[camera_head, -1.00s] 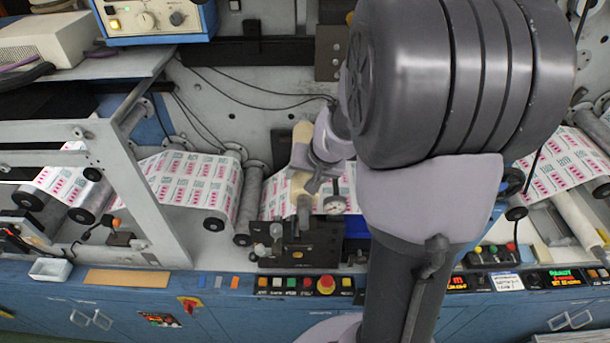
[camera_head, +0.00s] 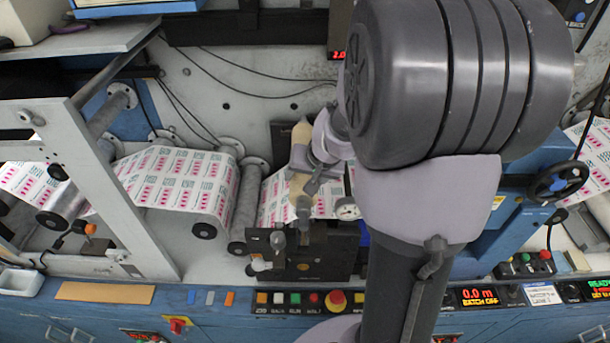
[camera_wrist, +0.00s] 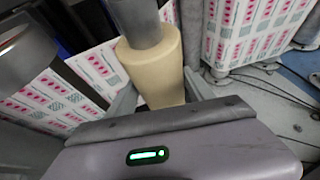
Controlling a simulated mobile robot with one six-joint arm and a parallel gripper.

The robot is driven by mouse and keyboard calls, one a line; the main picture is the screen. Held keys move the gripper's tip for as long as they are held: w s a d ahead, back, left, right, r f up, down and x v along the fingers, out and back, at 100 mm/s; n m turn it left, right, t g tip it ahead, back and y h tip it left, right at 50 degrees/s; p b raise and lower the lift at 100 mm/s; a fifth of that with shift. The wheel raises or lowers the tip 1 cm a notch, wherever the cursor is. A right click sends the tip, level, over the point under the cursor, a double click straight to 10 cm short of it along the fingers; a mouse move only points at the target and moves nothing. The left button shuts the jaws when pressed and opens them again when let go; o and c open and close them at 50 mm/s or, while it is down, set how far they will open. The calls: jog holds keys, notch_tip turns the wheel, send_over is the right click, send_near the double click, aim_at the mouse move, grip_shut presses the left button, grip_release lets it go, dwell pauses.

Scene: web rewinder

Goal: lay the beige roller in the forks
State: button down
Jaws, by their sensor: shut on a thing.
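The beige roller (camera_head: 301,186) lies across the printed web, pointing from the back wall toward the front. My gripper (camera_head: 308,168) is shut around its middle; in the wrist view, its fingers (camera_wrist: 160,92) sit on both sides of the beige body (camera_wrist: 155,68). The roller's grey end (camera_wrist: 138,22) sticks out beyond it. In the head view, the near end is above a black front bracket (camera_head: 335,252) with small metal fittings. A dark plate (camera_head: 281,139) is behind the far end. I cannot tell whether either end touches a fork; the slots are not clear.
A pale frame post (camera_head: 125,190) stands farther left. A button panel (camera_head: 300,300) lies in front.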

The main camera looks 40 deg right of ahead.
jog(key=shift+f+b, duration=4.25)
jog(key=shift+f, duration=0.15)
jog(key=shift+c, duration=1.5)
grip_release()
